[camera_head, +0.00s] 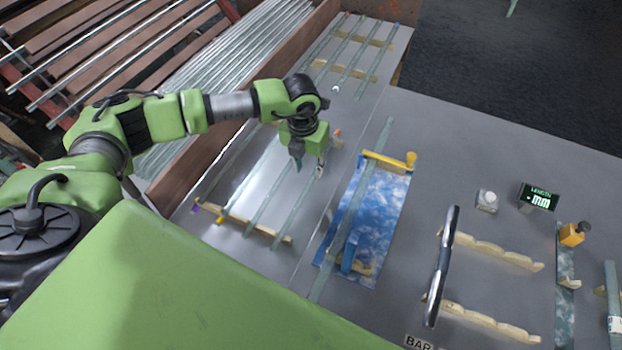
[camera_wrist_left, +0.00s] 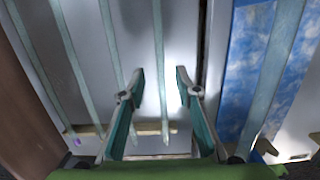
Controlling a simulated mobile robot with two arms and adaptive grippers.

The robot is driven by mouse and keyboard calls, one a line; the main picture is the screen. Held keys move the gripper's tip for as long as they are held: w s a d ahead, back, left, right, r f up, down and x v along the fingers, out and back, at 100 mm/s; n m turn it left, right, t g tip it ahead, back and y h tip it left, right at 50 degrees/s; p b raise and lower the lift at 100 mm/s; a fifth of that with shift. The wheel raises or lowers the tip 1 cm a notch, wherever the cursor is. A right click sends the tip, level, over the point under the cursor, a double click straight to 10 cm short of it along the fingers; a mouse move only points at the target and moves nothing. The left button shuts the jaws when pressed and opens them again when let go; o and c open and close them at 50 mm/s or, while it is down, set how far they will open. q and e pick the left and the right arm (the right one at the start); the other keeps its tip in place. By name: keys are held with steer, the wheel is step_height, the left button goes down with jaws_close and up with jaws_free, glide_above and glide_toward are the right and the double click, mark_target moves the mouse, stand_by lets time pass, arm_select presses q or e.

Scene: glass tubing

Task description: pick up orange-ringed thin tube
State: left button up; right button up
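My left gripper (camera_head: 308,170) points down over the rack of thin tubes on the left of the table. In the left wrist view it is open (camera_wrist_left: 160,72), its two fingers apart on either side of a thin pale glass tube (camera_wrist_left: 163,105). I cannot tell how far the fingertips are above it. In the head view a small orange spot (camera_head: 338,132) shows just beyond the gripper, perhaps this tube's ring. Another yellow-orange end (camera_head: 220,219) marks a tube further left. My right gripper is not in view.
A wooden rack bar (camera_head: 245,224) supports the tubes' near ends. A blue cloud-patterned mat (camera_head: 388,215) with a tube and a yellow stop lies to the right. More tubes (camera_head: 350,60) lie at the back. A wooden wall (camera_head: 172,180) borders the left.

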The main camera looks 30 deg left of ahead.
mark_target(311, 181)
arm_select(q)
steer(key=shift+f, duration=0.45)
steer(key=shift+w+f+p, duration=0.1)
steer(key=shift+f+p, duration=0.2)
steer(key=shift+f, duration=0.1)
steer(key=f, duration=0.1)
steer(key=f+p, duration=0.1)
steer(key=f, duration=0.1)
steer(key=shift+w+f, duration=0.2)
steer(key=shift+w, duration=0.15)
steer(key=shift+w+f, duration=0.1)
steer(key=shift+f, duration=0.45)
jaws_close()
